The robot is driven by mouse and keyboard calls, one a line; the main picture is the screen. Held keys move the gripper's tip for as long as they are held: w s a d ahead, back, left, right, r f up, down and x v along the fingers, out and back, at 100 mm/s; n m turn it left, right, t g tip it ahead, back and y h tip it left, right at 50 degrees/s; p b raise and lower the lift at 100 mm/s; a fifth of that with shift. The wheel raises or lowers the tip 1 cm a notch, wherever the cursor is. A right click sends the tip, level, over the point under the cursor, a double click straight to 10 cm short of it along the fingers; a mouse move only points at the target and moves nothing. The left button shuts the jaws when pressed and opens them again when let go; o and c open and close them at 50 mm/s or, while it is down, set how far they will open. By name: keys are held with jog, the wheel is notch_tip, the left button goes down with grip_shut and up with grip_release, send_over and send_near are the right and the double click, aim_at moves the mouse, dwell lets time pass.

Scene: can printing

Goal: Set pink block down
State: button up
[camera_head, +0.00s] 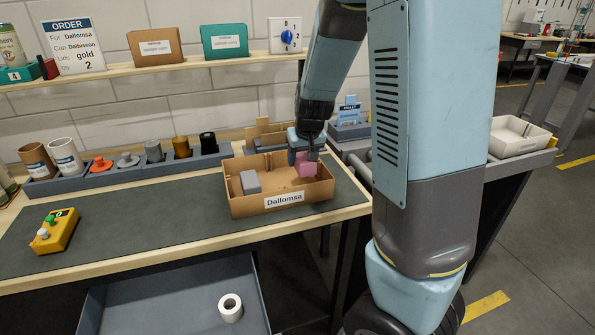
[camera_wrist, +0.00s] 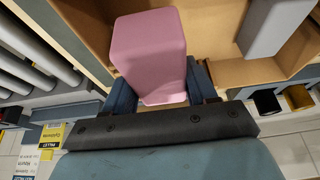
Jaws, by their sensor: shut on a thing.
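The pink block (camera_head: 306,168) is at the right end of the open brown cardboard box labelled Dallomsa (camera_head: 283,203). My gripper (camera_head: 306,152) is shut on the block from above. In the wrist view the pink block (camera_wrist: 150,55) stands between the two blue fingers (camera_wrist: 160,90), with the box wall behind it. Whether the block touches the box floor I cannot tell. A grey block (camera_head: 250,182) lies in the left part of the same box, apart from the pink one; it also shows in the wrist view (camera_wrist: 272,25).
The box stands on a dark mat (camera_head: 130,225) at the bench's right end. A rack (camera_head: 125,172) with cans and lids runs along the back. A yellow button box (camera_head: 55,231) is at left. A drawer with a white roll (camera_head: 230,308) is open below. The mat's middle is clear.

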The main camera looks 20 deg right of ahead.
aim_at(302, 154)
jog(key=shift+w+f, duration=0.75)
jog(key=shift+f, duration=0.15)
jog(key=shift+w+f, duration=0.7)
jog(key=shift+f, duration=0.2)
jog(key=shift+a+f, duration=0.1)
jog(key=shift+f, duration=1.4)
jog(key=o, duration=0.7)
jog(key=shift+o, duration=0.2)
jog(key=shift+s+r, duration=0.2)
jog(key=shift+r, duration=0.45)
jog(key=v, duration=1.1)
jog(key=shift+s+f, duration=0.1)
jog(key=shift+s, duration=0.05)
jog(key=s+r, duration=0.7)
jog(key=s, duration=0.5)
jog(key=s+a+r+t, duration=0.1)
jog(key=s+r, duration=0.6)
jog(key=s, duration=0.5)
